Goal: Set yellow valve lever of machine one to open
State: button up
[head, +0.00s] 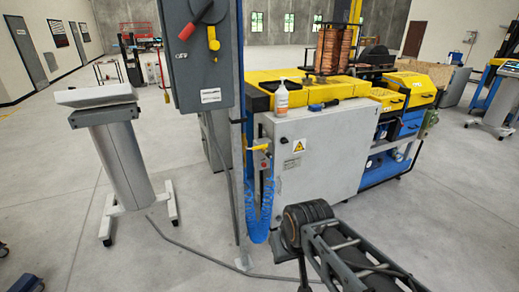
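A small yellow lever-like part (251,149) sits by the grey post, at the left end of the yellow and grey machine (310,150). It points roughly sideways, and it is too small to tell its exact setting. A blue coiled hose (258,215) hangs below it. Another yellow handle (213,38) hangs down on the front of the grey box (203,72) at the upper left, next to a red handle (195,20). My dark arm comes in from the bottom right, apart from these handles in the picture. My gripper cannot be made out.
A grey pedestal stand (122,155) on wheels stands at the left. The grey post (240,130) rises from the floor. A dark cable (190,258) crosses the floor. A white bottle (281,98) stands on the machine.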

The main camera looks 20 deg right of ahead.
aim_at(254, 148)
jog(key=z, duration=0.1)
jog(key=i, duration=0.95)
jog(key=u, duration=0.7)
